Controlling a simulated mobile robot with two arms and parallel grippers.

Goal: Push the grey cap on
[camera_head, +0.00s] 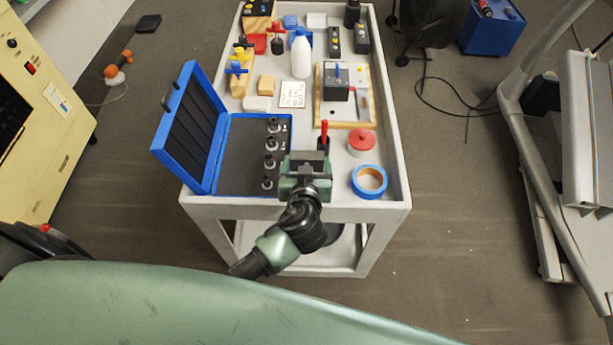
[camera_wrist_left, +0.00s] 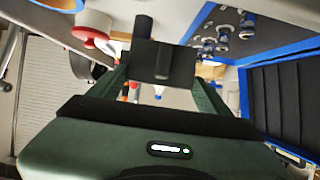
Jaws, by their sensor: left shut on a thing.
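My left gripper (camera_head: 306,165) is over the near part of the cart top, beside the open blue case. In the left wrist view its fingers (camera_wrist_left: 163,80) are closed on a dark grey piece (camera_wrist_left: 170,63) with a blocky body and a round stub sticking up. This piece may be the grey cap; I cannot tell for sure. A black box with a blue handle (camera_head: 336,83) stands on a light panel with a wooden frame (camera_head: 345,124), farther back. My right gripper is not in view.
The blue case (camera_head: 231,167) holds several dark fittings (camera_head: 271,143) in its foam. A red-topped round container (camera_head: 361,141) and a blue tape roll (camera_head: 369,180) stand to the right. A white bottle (camera_head: 301,55) stands farther back. The cart (camera_head: 397,190) has raised edges.

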